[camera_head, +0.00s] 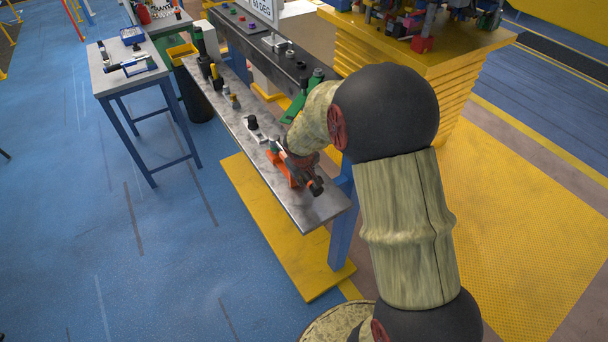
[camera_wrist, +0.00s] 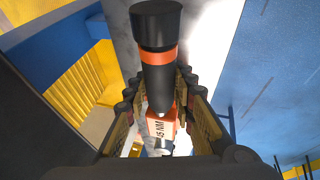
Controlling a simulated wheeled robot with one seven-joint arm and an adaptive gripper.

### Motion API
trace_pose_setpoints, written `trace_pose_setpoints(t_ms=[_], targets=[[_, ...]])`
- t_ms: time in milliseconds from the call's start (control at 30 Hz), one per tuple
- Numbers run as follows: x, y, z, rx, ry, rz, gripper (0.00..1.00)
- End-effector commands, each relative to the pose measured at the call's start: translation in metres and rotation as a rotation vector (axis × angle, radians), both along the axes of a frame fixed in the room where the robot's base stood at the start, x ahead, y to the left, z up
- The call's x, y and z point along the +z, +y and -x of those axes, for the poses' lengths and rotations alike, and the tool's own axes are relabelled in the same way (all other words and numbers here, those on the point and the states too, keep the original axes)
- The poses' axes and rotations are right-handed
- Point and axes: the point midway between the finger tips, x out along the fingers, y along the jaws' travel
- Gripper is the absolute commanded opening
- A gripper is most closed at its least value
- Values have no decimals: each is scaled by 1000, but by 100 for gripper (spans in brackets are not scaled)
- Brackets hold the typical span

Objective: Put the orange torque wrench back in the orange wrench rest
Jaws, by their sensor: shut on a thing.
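My gripper (camera_head: 300,162) is low over the near end of the long grey bench. In the wrist view my gripper (camera_wrist: 162,125) has its fingers on both sides of the torque wrench (camera_wrist: 158,72), which has a black handle, a wide black end cap and an orange band. The wrench's black end also shows in the head view (camera_head: 316,187). The orange wrench rest (camera_head: 278,168) is on the bench beside and partly under my gripper. A red-orange block labelled 45 NM (camera_wrist: 162,128) shows between the fingers. My gripper hides whether the wrench touches the rest.
Further along the bench (camera_head: 322,208) are a light fixture with a black knob (camera_head: 252,122) and upright black tools (camera_head: 215,76). A green part (camera_head: 294,106) is beside my arm. A blue-legged table (camera_head: 130,78) stands at left, with open blue floor before it.

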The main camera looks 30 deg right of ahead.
Motion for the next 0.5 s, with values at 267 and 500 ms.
trace_pose_setpoints(t_ms=[267,500], targets=[[2,0,-1,0,-3,1,0],[-2,0,-1,0,-3,1,0]])
